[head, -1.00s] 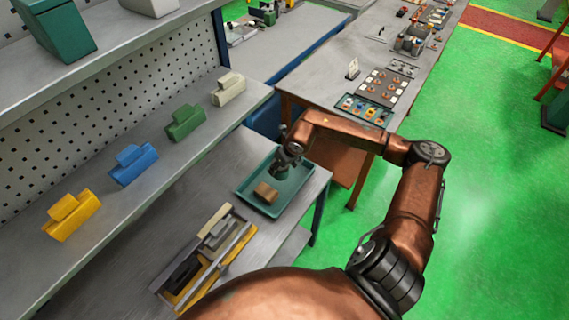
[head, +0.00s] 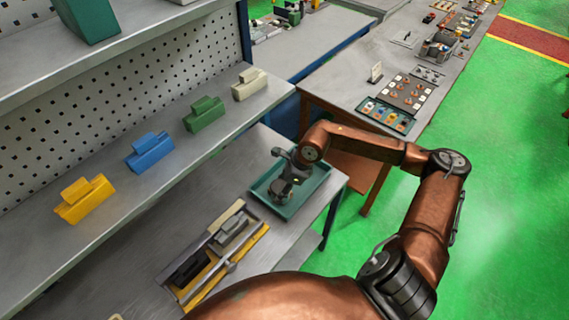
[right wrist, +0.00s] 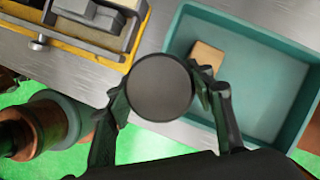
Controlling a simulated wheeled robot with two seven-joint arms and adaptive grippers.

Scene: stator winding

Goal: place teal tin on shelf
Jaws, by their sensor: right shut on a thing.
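My right gripper (right wrist: 163,95) is shut on a round tin (right wrist: 160,86) with a flat dark grey top, seen from above in the right wrist view. One finger lies on each side of it; the tin's side colour is hidden. In the head view this gripper (head: 287,178) is over the left part of a teal tray (head: 318,183) on the grey bench. The shelf (head: 165,170) runs along the left, above the bench. My left gripper is not in view.
On the shelf stand yellow (head: 86,199), blue (head: 150,152), green (head: 205,115) and white (head: 249,85) blocks, with gaps between them. A brown block (right wrist: 207,58) lies in the tray. A yellow-edged fixture (head: 222,250) stands on the bench. An upper shelf (head: 150,35) overhangs.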

